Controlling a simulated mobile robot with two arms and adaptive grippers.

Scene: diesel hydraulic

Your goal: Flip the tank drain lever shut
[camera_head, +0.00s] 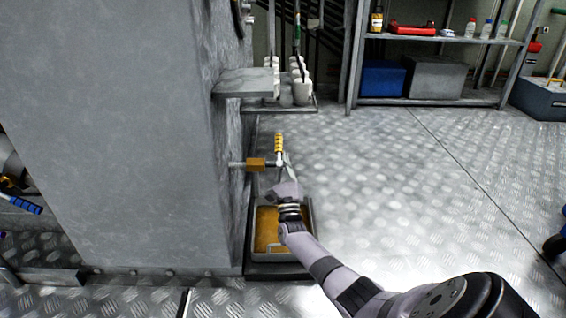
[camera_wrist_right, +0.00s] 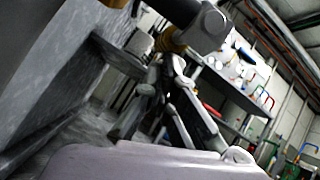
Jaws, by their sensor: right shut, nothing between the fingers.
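The tank drain valve has a brass body (camera_head: 256,164) on a short pipe from the grey tank's side wall (camera_head: 130,130). Its lever has a yellow grip (camera_head: 279,142) that points up in the head view, across the line of the pipe. My right gripper (camera_head: 284,162) is shut and empty, with its tips close to the foot of the lever; I cannot tell whether they touch it. In the right wrist view, my fingers (camera_wrist_right: 178,92) are near a yellow part (camera_wrist_right: 168,42), partly hidden. My left gripper is not in view.
A drip tray (camera_head: 311,243) with amber liquid lies on the floor beneath my right forearm. A ledge (camera_head: 245,82) juts from the tank above the valve. A metal shelf (camera_head: 430,102) stands at the back.

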